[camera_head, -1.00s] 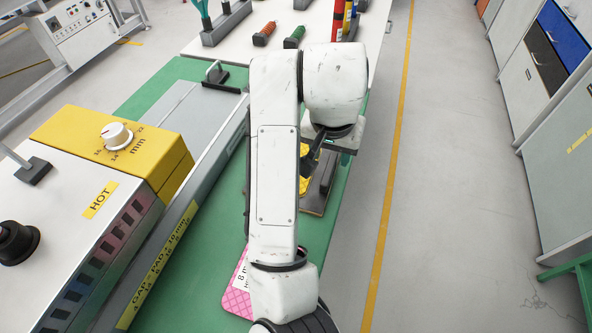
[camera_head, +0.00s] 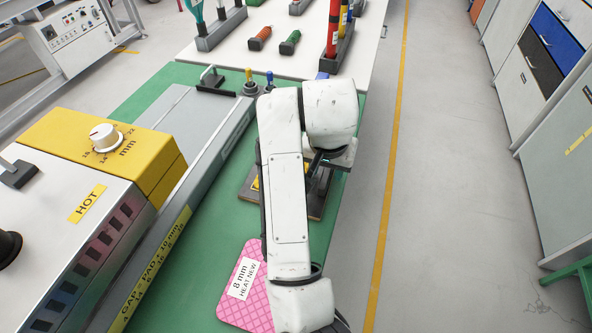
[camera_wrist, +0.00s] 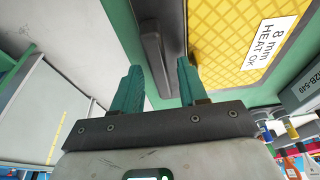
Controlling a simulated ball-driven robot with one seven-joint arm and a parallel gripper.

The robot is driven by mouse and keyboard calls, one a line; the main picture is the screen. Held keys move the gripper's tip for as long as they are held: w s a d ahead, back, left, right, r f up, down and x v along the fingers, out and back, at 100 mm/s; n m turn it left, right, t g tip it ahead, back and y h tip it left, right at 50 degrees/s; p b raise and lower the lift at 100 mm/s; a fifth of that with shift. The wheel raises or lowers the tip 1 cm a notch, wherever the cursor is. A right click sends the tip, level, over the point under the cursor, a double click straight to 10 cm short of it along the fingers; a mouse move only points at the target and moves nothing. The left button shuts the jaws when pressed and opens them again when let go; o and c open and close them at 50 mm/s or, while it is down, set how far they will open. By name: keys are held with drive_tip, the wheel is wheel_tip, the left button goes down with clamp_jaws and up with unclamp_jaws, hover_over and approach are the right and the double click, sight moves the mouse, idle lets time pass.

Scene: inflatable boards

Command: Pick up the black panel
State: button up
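A dark panel (camera_head: 316,204) lies on the green table right of the grey press, mostly hidden behind my arm in the head view. In the wrist view a dark panel border (camera_wrist: 205,20) frames a yellow quilted pad (camera_wrist: 228,45) with a label reading "8 mm HEAT OK". A long dark bar (camera_wrist: 152,48) stands at the panel's left side there. My gripper (camera_wrist: 159,68) is open, its two teal fingers on either side of the bar's near end. I cannot tell whether either finger touches it.
A pink quilted panel (camera_head: 240,302) labelled "8 mm HEAT NEW" lies in front on the green table (camera_head: 200,250). The heater box (camera_head: 70,220) and yellow dial unit (camera_head: 105,150) stand left. Tools stand on the white table (camera_head: 280,65) behind. The floor to the right is clear.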

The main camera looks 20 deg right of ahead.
clamp_jaws()
drive_tip(key=shift+r, duration=0.2)
idle(0.4)
